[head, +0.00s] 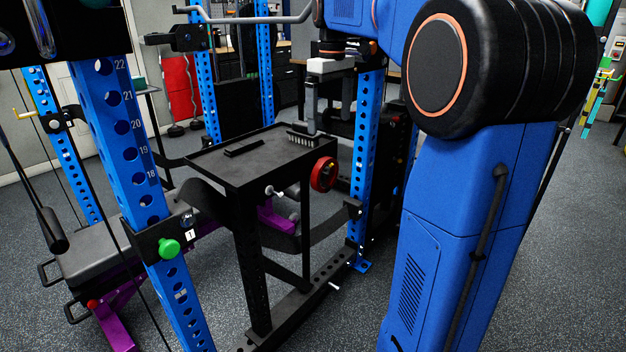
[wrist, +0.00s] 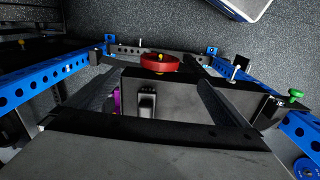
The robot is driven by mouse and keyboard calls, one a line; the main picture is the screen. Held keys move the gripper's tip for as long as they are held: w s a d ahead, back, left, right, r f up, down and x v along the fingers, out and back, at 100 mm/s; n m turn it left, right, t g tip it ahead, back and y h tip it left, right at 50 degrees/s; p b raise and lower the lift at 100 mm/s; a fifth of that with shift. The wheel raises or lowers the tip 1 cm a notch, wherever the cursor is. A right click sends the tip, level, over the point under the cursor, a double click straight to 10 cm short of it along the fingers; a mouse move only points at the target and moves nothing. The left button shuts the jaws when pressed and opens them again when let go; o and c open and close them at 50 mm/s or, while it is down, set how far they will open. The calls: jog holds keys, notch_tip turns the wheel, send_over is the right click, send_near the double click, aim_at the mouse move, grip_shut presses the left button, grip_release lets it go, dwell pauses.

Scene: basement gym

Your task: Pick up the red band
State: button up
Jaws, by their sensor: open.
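The red band (head: 323,173) is a thick red ring in the head view, at the right side of the black stand (head: 220,165), just below its top. The band also shows in the wrist view (wrist: 160,63), upper centre, lying against dark metal parts; how it is held there is unclear. My gripper (head: 329,118) points down in the head view, open, with two grey fingers apart and nothing seen between them. It appears above the band, near the stand's far right corner, and apart from the band.
A brush (head: 302,138) and a flat black bar (head: 245,148) lie on the stand's top. Blue rack posts (head: 130,120) stand close by, with a purple-framed bench (head: 95,250) at the left. Open speckled floor (head: 560,240) lies at the right.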

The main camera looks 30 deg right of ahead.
jog(key=w, duration=0.1)
send_over(325, 186)
notch_tip(325, 186, down, 17)
dwell(0.9)
jog(key=c, duration=1)
